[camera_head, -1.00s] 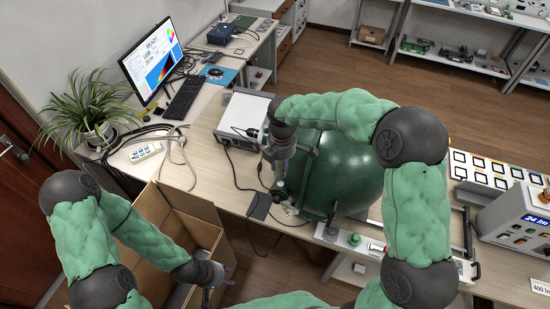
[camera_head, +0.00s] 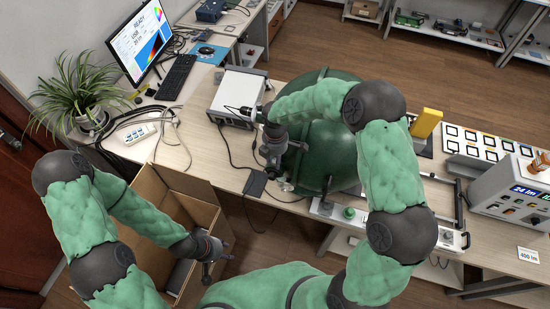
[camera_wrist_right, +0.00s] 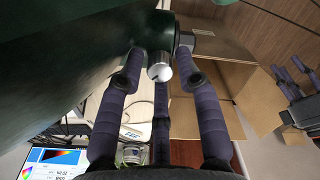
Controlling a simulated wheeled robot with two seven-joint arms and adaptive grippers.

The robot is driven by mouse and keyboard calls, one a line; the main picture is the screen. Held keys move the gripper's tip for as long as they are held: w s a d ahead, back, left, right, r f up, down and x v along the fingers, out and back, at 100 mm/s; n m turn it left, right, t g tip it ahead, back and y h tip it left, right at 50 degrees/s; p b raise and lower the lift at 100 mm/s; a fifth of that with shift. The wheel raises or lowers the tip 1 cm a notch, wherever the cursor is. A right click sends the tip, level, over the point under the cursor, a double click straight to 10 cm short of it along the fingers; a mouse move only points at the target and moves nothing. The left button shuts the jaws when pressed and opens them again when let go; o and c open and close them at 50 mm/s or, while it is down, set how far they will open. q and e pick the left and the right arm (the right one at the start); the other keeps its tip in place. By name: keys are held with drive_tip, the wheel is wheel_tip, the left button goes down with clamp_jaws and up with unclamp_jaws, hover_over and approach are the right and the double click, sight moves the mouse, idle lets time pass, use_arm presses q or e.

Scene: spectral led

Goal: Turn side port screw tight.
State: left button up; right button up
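The large dark green sphere (camera_head: 322,160) stands on the workbench. In the right wrist view, a small bright silver screw end (camera_wrist_right: 160,69) sticks out from its dark green side port (camera_wrist_right: 152,27). My right gripper (camera_head: 272,165) is beside the sphere's left side. In the right wrist view, the right gripper's (camera_wrist_right: 160,62) three dark purple fingers are spread around the screw, with visible gaps between fingers and screw. My left gripper (camera_head: 208,275) hangs over the cardboard box; its fingers are too small to judge.
An open cardboard box (camera_head: 157,187) stands in front of the bench. A grey instrument (camera_head: 238,97) with cables is left of the sphere. A yellow block (camera_head: 428,122) and a meter box (camera_head: 510,190) stand to the right. A monitor (camera_head: 148,38) and plant (camera_head: 78,95) are at left.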

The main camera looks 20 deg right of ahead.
drive_tip(key=shift+f, duration=0.1)
clamp_jaws()
